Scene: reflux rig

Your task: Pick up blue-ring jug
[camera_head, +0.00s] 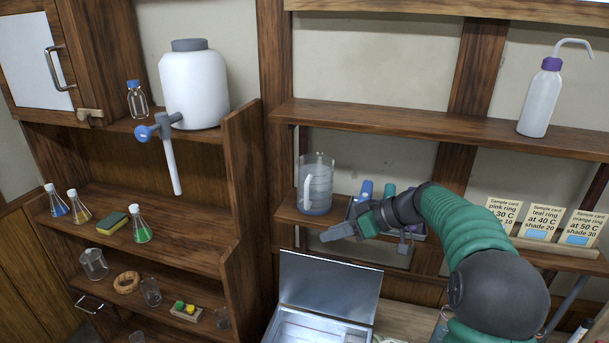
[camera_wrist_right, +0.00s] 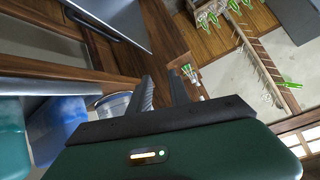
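The jug (camera_head: 315,187) is clear with a pale handle and a bluish base. It stands upright on the lower right shelf in the head view. A round, bluish clear thing (camera_wrist_right: 112,104) beside the fingers in the wrist view looks like its base, mostly hidden. No distinct blue ring can be made out. My right gripper (camera_head: 346,222) is in front of the shelf, just right of and below the jug, apart from it. Its two fingers are spread with nothing between them in the wrist view (camera_wrist_right: 161,92). My left gripper is out of view.
Blue and teal bottles (camera_head: 389,192) stand in a rack right of the jug, behind my right arm. An open metal box (camera_head: 330,287) sits below. A shelf board (camera_head: 430,128) runs above. Sample cards (camera_head: 540,222) stand at right.

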